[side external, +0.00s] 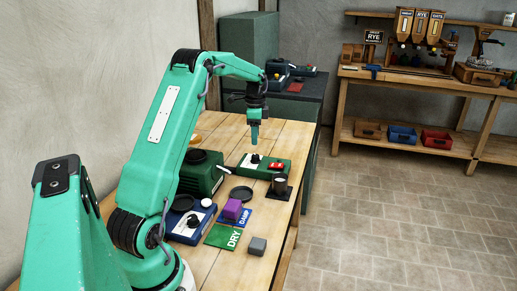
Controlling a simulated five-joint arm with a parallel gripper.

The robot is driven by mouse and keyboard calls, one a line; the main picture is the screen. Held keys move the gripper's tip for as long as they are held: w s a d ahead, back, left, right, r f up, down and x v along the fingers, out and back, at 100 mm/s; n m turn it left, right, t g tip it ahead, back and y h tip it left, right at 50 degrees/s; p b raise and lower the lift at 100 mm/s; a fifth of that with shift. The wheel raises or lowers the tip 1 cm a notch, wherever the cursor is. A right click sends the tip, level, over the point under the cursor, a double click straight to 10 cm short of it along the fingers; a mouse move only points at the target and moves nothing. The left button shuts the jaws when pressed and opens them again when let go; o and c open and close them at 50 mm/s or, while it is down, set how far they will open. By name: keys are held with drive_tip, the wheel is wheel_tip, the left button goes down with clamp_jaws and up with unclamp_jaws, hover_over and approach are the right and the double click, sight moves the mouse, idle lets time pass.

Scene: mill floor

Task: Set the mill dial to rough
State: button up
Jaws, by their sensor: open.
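A low green panel (283,174) sits on the wooden bench, with a black knob (255,158) on a pale plate and a red part (276,166) to its right. A blue panel (180,233) nearer the front also bears a black knob (193,221). No lettering is readable on either panel, so I cannot tell which knob is the mill dial or how it is set. My gripper (254,144) points down above the green panel's knob, apart from it. It is open and holds nothing visible.
A dark green housing (198,176) stands left of the green panel. A dark cup (279,184), a black dish (241,194), a purple block (232,208) on the blue DAMP card (246,217), a green DRY card (222,237) and a grey block (258,245) crowd the bench's front.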

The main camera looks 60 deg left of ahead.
sight(256, 155)
drive_tip(key=shift+f, duration=3.9)
drive_tip(key=c, duration=1)
